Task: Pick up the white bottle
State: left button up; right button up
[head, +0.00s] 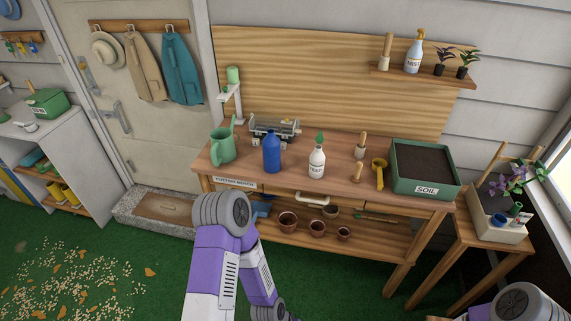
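The white bottle (317,162) stands upright on the potting bench (340,182), near its front middle. It has a green pointed cap and a dark-lettered label that is too small to read surely. A blue bottle (272,152) stands a short way to its left. My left arm is in view below the bench's left part, bent at the elbow, but its gripper does not show. Only a joint of my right arm shows at the bottom right; its gripper is out of view.
A green watering can (223,147) and a metal scale-like device (274,130) stand left. Wooden-handled tools (361,146), a yellow scoop (379,173) and the soil box (425,170) stand right. Pots (288,222) sit on the lower shelf. Bare bench top lies around the bottle.

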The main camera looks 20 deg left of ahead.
aim_at(316, 163)
jog(key=u, duration=0.9)
jog(key=i, duration=0.4)
